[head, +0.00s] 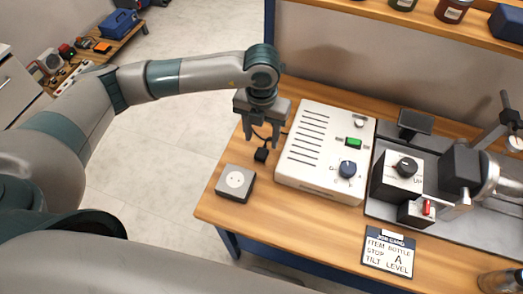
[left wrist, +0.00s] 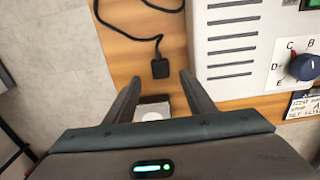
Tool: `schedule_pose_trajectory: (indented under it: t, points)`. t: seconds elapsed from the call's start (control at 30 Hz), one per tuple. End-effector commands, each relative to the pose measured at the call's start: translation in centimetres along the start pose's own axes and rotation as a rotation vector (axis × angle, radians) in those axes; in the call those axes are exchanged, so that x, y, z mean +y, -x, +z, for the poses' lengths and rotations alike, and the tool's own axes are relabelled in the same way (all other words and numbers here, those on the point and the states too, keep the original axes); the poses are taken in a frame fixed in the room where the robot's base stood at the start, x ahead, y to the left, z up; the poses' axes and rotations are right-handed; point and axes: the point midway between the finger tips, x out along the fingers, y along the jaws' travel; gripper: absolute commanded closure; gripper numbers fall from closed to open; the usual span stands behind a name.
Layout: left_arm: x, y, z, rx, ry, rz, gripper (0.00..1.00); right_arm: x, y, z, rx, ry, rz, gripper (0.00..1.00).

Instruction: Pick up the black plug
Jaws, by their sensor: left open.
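The black plug (head: 261,155) lies on the wooden bench top, left of the white control box, with its black cord running up and away from it. It also shows in the left wrist view (left wrist: 160,69), just beyond the fingers. My left gripper (head: 263,134) points down above the bench, near the plug and over its cord. Its fingers are apart and nothing is held between them. In the left wrist view the two fingers (left wrist: 160,82) stand on either side of the line to the plug. My right gripper does not show.
A grey box with a round white socket (head: 235,181) sits in front of the plug. The white control box (head: 322,152) with a blue knob stands close on the right. A machine with a black dial (head: 405,167) and a sign (head: 389,252) lie farther right. The bench's left edge is near.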

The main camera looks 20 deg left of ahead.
Motion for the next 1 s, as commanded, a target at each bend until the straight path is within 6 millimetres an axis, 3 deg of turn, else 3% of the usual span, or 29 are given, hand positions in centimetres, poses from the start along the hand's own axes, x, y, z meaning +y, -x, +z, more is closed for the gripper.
schedule_pose_trajectory:
  t: [0.2, 0.67, 1.0]
  points:
    - [0.0, -1.5, 0.0, 0.0, 0.0, 0.0, 0.5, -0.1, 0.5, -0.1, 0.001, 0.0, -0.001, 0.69]
    - [0.0, -2.0, -0.1, 0.001, 0.001, 0.001, 0.5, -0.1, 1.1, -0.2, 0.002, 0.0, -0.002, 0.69]
    - [-0.1, -5.8, -0.3, 0.002, 0.002, 0.0, 0.5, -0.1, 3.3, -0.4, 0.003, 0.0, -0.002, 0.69]
